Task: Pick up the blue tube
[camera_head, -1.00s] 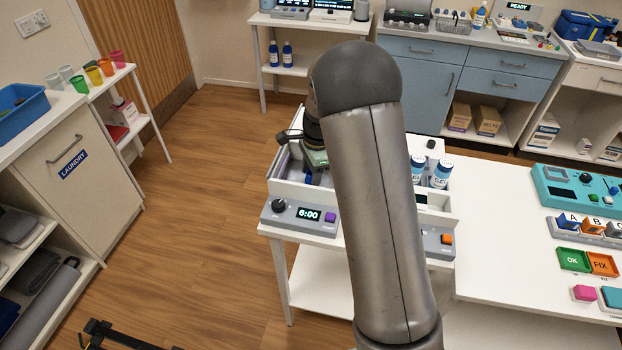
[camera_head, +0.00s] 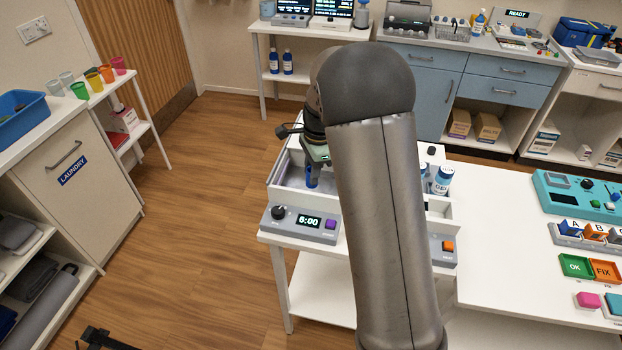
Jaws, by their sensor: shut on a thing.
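The blue tube (camera_head: 312,177) stands roughly upright below my gripper (camera_head: 314,163), inside the left part of a white open-topped box (camera_head: 285,200) on the white table. My gripper is shut on the tube's upper part. My own arm hides the middle of the box and part of the gripper. I cannot tell whether the tube's lower end touches the box floor.
A grey panel with a dark knob and a 6:00 display (camera_head: 302,223) sits in front of the box. White-and-blue bottles (camera_head: 442,180) stand right of my arm. The table's right side holds a teal console (camera_head: 580,195) and coloured blocks.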

